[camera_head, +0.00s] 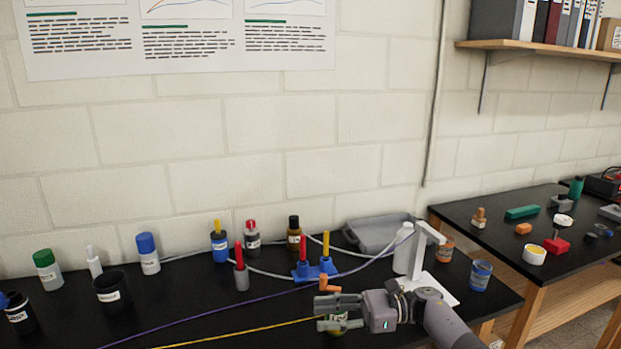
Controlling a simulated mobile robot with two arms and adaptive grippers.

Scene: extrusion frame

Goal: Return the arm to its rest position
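My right gripper (326,313) reaches in from the lower right, over the front of the black table (240,318). Its two grey fingers point left and stand apart with a gap between them. A small labelled jar (338,329) shows beside and partly behind the lower finger; most of it is hidden, and I cannot tell whether the finger touches it. Nothing is clearly held. An orange piece (328,282) lies just behind the upper finger. My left gripper is not in view.
A white stand (426,253) and a white bottle (403,258) are close behind my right wrist. A blue holder (314,268), a grey tray (375,234) and several bottles line the back. Purple and yellow cables (240,332) cross the table. A second table (490,238) stands right.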

